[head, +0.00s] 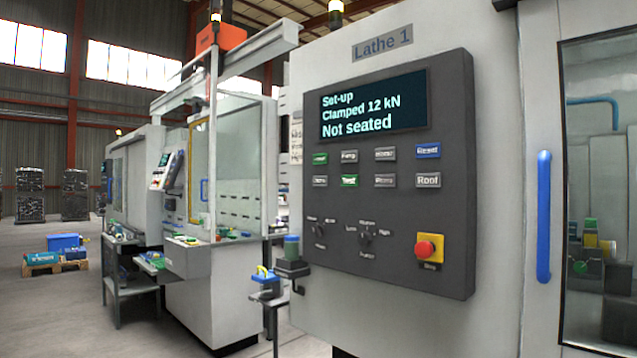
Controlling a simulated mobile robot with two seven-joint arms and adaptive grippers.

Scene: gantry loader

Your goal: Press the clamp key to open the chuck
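The control panel (395,300) of Lathe 1 faces me on the right half of the head view. Its screen (373,105) reads "Set-up", "Clamped 12 kN" and "Not seated". Below are two rows of small keys: a green key (320,158), a blue Reset key (428,151), a green key (349,181), a grey key (428,180) and several other grey ones. The labels are mostly too blurred to read, so I cannot tell which is the clamp key. The chuck cannot be made out through the window (600,170). Neither of my grippers is in view.
Two rotary selectors and a red emergency-stop button (427,249) on a yellow base sit low on the panel. A blue door handle (544,215) stands right of it. A small stand with a blue-topped container (291,247) is at the panel's lower left. Open floor (60,310) lies far left.

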